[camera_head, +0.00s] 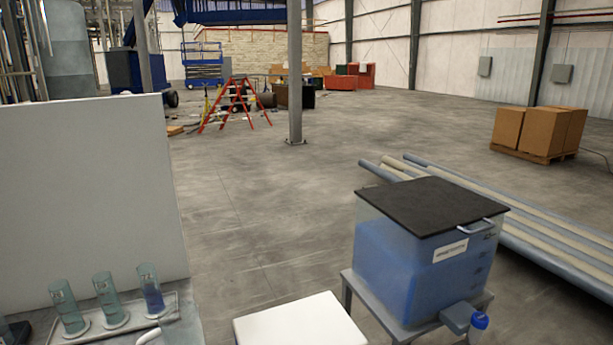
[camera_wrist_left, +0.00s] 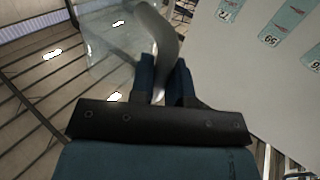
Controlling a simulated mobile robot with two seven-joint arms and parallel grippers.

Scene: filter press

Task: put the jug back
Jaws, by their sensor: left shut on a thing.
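The clear jug (camera_wrist_left: 115,45) shows in the left wrist view, with a pale grey curved handle (camera_wrist_left: 160,30). My left gripper (camera_wrist_left: 165,80) is shut on that handle with its two blue fingers. In the head view, a clear shape that looks like the jug (camera_head: 182,328) shows at the bottom left edge, in front of the tray (camera_head: 90,335), mostly cut off by the frame. I cannot tell whether it touches anything. My left gripper is not clearly visible in the head view. My right gripper is in neither view.
Clear cylinders (camera_head: 107,300) stand on the tray; the right one holds some blue liquid. A white panel (camera_head: 90,190) rises behind them. A blue-filled tank (camera_head: 400,265) with a black lid stands on a stand at right. A white flat top (camera_head: 300,322) lies between.

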